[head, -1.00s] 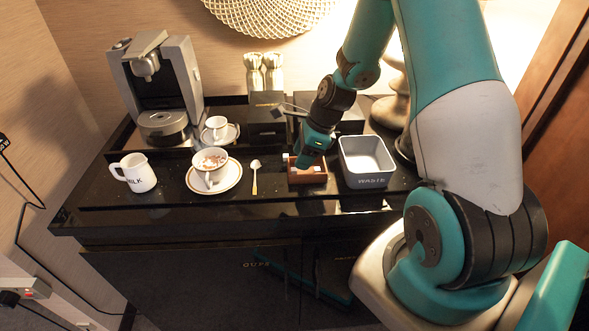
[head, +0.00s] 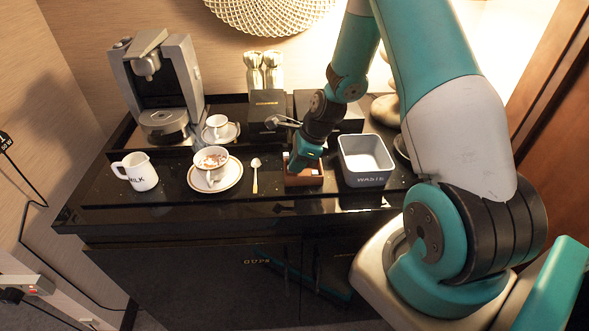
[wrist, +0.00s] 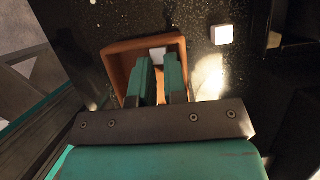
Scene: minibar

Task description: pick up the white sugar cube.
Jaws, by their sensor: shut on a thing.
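The brown open box (head: 312,181) stands on the black tray, just left of the waste bin, and shows in the wrist view (wrist: 119,62). My gripper (wrist: 160,62) reaches down into this box from above. Its two teal fingers are close together, with a white sugar cube (wrist: 157,53) between their tips; part of the cube is hidden by the fingers. In the head view my gripper (head: 299,168) covers much of the box's inside, and the held cube cannot be made out.
A small white square (wrist: 222,34) lies outside the box. The grey waste bin (head: 366,180) is close on the right. A spoon (head: 255,176), a cup on a saucer (head: 211,160), a milk jug (head: 136,171) and a coffee machine (head: 163,90) stand to the left.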

